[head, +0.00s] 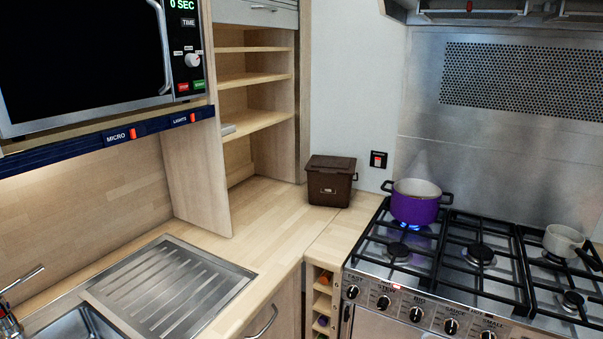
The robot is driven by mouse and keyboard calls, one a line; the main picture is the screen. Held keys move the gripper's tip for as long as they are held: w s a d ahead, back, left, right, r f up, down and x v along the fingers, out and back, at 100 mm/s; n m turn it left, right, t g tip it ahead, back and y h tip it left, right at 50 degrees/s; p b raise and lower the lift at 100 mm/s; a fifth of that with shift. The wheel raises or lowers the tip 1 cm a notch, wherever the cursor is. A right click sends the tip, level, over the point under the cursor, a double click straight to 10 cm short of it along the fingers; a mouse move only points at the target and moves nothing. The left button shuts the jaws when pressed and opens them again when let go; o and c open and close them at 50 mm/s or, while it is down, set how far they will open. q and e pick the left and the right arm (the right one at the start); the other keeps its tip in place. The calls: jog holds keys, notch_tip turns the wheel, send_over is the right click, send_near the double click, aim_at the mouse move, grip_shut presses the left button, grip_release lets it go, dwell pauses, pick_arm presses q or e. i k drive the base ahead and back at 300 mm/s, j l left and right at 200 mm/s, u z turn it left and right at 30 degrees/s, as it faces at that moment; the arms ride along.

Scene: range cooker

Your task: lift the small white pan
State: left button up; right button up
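The small white pan (563,240) stands upright on the right part of the range cooker (455,307), near the right edge of the head view. Its dark handle (588,261) points toward the front right. Neither of my grippers shows in the head view, so nothing is seen touching the pan.
A purple pot (414,205) sits over a lit blue flame at the cooker's back left, with steam above it. Black grates (480,235) cover the top. A brown bin (330,182) stands on the wooden counter (272,212). A steel drainer (170,290) is at left.

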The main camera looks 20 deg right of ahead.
aim_at(564, 239)
jog(key=z, duration=2.2)
